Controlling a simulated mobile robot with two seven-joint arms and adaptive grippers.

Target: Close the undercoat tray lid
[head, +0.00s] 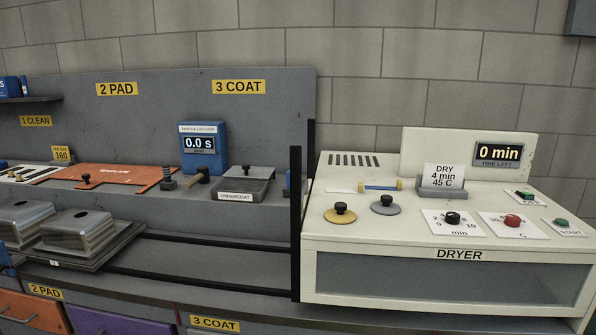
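The undercoat tray (262,188) is a small grey box with a white "UNDERCOAT" label on its front. It sits on the grey shelf under the yellow "3 COAT" sign. A lighter grey panel, seemingly its lid (250,171), shows at the top rear of the tray; at this size I cannot tell its exact angle. Neither of my grippers shows in the head view.
A blue timer reading 0.0 s (203,146) stands behind and left of the tray. An orange plate (120,175) lies further left. A black upright post (296,225) and the white dryer (350,239) stand to the right. Metal boxes (77,234) sit lower left.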

